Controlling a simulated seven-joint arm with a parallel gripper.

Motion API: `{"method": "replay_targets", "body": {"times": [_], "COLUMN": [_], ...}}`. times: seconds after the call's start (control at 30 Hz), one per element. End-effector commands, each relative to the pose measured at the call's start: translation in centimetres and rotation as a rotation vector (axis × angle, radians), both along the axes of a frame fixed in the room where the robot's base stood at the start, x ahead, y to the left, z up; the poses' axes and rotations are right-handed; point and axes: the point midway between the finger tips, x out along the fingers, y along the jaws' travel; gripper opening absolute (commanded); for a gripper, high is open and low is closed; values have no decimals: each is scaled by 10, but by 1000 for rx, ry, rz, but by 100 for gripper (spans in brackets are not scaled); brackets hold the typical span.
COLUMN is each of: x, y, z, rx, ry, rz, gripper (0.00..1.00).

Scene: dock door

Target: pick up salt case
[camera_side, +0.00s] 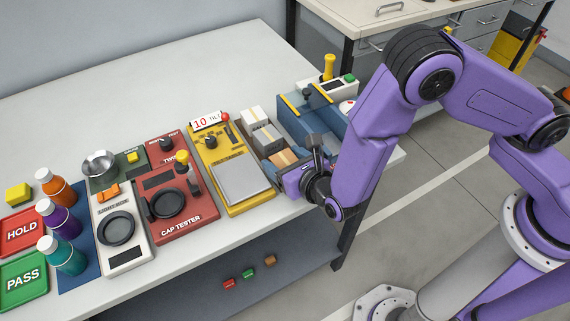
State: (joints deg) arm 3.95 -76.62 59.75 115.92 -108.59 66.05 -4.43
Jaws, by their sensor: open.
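Three small cases stand in a row in a brown tray (248,148) right of the yellow scale. The far case (251,114) is whitish, the middle case (265,137) is grey and white, and the near case (285,158) is tan with a lighter band. Their labels are too small to read, so I cannot tell which is the salt case. My gripper (300,165) is open at the near right end of this row, close beside the tan case. The arm and gripper hide part of that end; whether they touch is unclear.
A blue machine (292,122) with yellow edges stands just behind and right of my gripper. The yellow scale (222,155) is left of the cases, then the red cap tester (181,215), bottles and the HOLD (22,232) and PASS (23,274) trays. The back left tabletop is clear.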

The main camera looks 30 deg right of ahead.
Motion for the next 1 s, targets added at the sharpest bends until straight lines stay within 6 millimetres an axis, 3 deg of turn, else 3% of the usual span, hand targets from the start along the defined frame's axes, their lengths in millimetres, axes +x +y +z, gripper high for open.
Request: {"method": "replay_targets", "body": {"times": [0.03, 0.13, 0.17, 0.63, 0.87, 1.0], "x": [0, 0, 0, 0, 0, -16], "y": [0, 0, 0, 1, 1, -10], "z": [0, 0, 0, 8, 34, 54], "rx": [0, 0, 0, 2, 5, 2], "ry": [0, 0, 0, -2, -3, -2], "rz": [0, 0, 0, 0, -1, 2], "gripper": [64, 31, 28, 28, 28, 28]}}
